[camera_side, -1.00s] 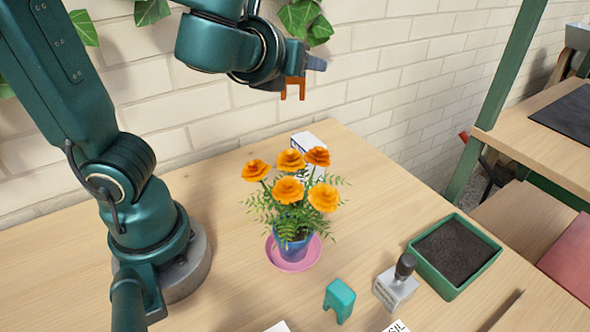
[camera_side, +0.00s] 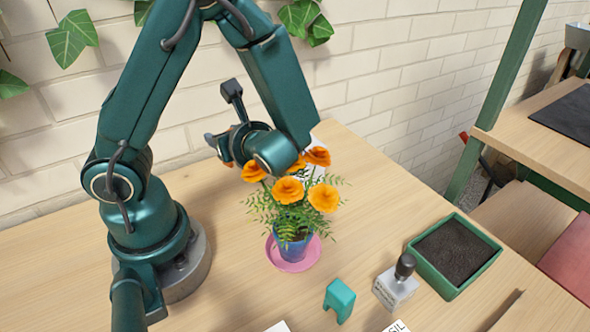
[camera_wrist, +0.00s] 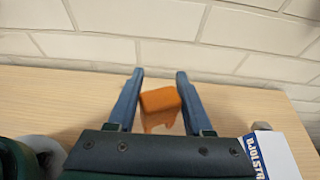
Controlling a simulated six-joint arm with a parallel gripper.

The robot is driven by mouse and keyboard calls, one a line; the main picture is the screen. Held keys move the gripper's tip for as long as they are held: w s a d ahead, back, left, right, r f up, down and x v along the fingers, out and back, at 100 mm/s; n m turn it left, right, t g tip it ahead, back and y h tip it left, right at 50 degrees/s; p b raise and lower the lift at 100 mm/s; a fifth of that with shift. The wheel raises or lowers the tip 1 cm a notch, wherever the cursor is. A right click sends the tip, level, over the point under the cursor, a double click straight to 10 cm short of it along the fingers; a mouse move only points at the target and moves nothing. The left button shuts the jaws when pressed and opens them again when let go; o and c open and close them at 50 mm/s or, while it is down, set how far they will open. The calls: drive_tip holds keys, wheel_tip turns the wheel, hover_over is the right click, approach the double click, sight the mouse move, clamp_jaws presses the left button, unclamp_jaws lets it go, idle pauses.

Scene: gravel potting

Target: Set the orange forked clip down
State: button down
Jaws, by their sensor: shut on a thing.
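The orange forked clip (camera_wrist: 160,104) is between the two blue fingers of my gripper (camera_wrist: 159,88) in the wrist view, and my gripper is shut on it. In the side view my gripper (camera_side: 220,146) is left of and behind the potted flowers, over the back of the wooden table (camera_side: 60,275). Only a little orange shows there; my wrist hides most of the clip. I cannot tell from these views whether the clip touches the table.
Orange flowers in a blue pot (camera_side: 291,246) stand on a pink saucer (camera_side: 293,265), close to my forearm. A white box with blue lettering (camera_wrist: 272,150) lies right of my gripper. The brick wall (camera_wrist: 240,40) is close behind. A teal clip (camera_side: 340,300), stamp (camera_side: 396,288) and soil tray (camera_side: 452,285) stand front right.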

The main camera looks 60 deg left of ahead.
drive_tip(key=shift+f, duration=2.6)
drive_tip(key=shift+f, duration=0.6)
drive_tip(key=shift+c, duration=1.5)
unclamp_jaws()
drive_tip(key=shift+r, duration=0.1)
